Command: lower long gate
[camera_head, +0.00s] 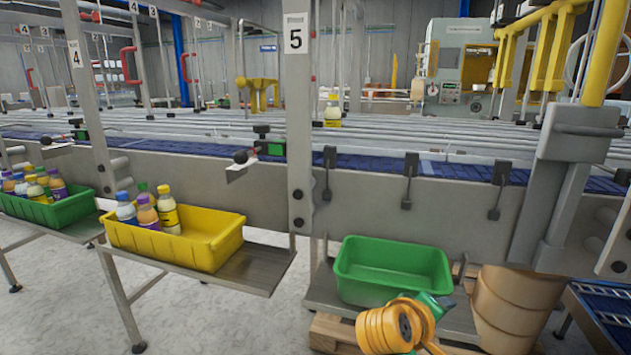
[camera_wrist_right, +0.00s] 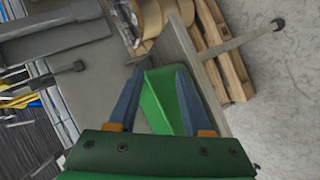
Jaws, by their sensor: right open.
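I cannot tell for certain which part is the long gate. A lever with a black knob (camera_head: 240,157) and a white tag sticks out from the conveyor side left of post 5. Several black brackets (camera_head: 409,178) hang along the conveyor's side to the right of that post. My right gripper (camera_head: 437,304) is low in front of the green bin's right end, apart from the levers. In the right wrist view its two blue fingers (camera_wrist_right: 160,72) are spread and empty, with the green bin (camera_wrist_right: 163,100) beyond them. My left gripper is out of view.
The green bin (camera_head: 393,262) is empty on a low shelf. A yellow bin (camera_head: 190,247) and another green bin (camera_head: 50,212) hold bottles at the left. One yellow bottle (camera_head: 333,110) stands on the conveyor.

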